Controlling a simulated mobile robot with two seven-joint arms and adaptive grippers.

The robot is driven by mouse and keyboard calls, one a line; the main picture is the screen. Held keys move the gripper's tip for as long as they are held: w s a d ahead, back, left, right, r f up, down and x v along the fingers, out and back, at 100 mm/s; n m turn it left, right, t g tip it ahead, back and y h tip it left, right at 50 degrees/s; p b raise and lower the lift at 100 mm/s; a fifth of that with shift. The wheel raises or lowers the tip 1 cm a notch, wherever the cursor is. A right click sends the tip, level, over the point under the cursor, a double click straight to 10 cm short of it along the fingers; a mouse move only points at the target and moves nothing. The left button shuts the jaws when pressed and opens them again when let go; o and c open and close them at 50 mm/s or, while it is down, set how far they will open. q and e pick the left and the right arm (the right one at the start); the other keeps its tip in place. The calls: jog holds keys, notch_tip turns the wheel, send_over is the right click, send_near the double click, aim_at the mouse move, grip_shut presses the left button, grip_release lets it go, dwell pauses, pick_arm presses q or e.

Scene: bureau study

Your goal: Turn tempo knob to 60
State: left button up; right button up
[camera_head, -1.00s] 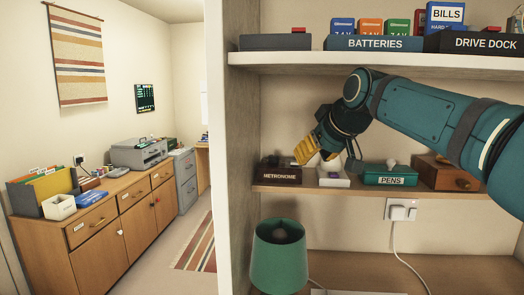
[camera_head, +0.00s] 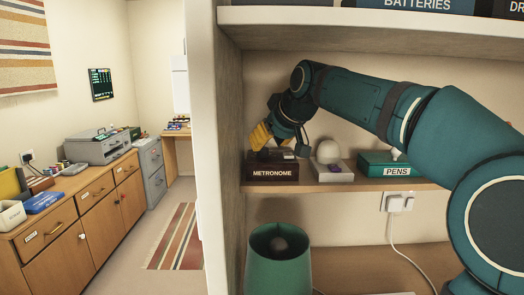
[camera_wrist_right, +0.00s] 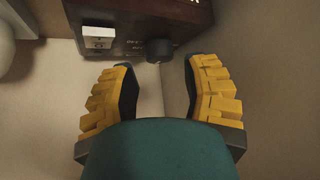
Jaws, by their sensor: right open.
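Lettering near the knob is too small to read. My right gripper (camera_head: 262,140) is at the metronome's top in the head view. In the wrist view its yellow-padded fingers (camera_wrist_right: 163,88) are open, one to each side of the knob's line, with the knob beyond the tips. My left gripper is not in view.
Right of the metronome stand a white base with a rounded top (camera_head: 330,166) and a green PENS box (camera_head: 385,164). The upper shelf (camera_head: 390,22) is overhead, and the cabinet's side wall (camera_head: 228,150) is close on the left. A green lamp (camera_head: 278,262) stands below.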

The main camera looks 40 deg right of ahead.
aim_at(263, 148)
jog(key=shift+x, duration=1.9)
grip_shut()
